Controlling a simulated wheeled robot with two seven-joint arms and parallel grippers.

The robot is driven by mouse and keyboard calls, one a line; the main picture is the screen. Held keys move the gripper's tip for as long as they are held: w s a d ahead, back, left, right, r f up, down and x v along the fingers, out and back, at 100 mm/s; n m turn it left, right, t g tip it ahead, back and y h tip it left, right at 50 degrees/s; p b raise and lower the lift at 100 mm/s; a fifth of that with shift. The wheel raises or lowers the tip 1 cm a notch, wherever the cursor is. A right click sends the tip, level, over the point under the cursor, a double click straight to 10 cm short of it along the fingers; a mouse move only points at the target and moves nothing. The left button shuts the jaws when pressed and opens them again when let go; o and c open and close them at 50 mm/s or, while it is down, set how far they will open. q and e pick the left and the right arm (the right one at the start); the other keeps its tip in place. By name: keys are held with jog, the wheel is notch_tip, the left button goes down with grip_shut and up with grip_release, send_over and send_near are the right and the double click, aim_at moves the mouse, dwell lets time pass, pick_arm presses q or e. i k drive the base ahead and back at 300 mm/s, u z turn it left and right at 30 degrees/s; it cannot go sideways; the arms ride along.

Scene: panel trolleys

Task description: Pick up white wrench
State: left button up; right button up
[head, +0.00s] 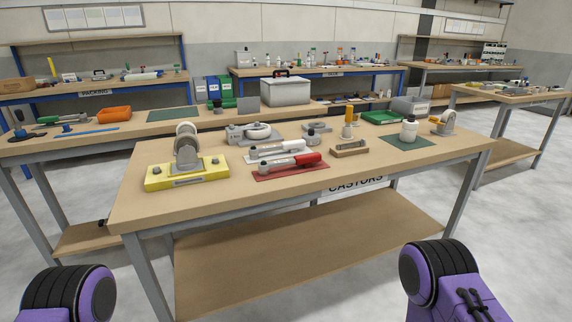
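A white-handled wrench-like tool (285,147) lies on a white mat (250,160) near the middle of the workbench marked CASTORS (135,215). A similar tool with a red handle (306,160) lies just in front of it on a red mat (290,173). The two tools lie side by side, roughly parallel, and the red one covers part of the white mat's front. Neither gripper is in view; only purple and black parts of my arms show at the bottom left and bottom right.
A yellow block with a castor (186,180) stands left of the tools. Grey castor parts (248,133) stand behind. The bench's front strip is clear.

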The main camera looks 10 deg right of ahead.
aim_at(254, 151)
jog(key=u, duration=0.2)
jog(key=k, duration=0.35)
jog(key=z, duration=1.3)
jog(key=i, duration=1.25)
jog(key=u, duration=0.55)
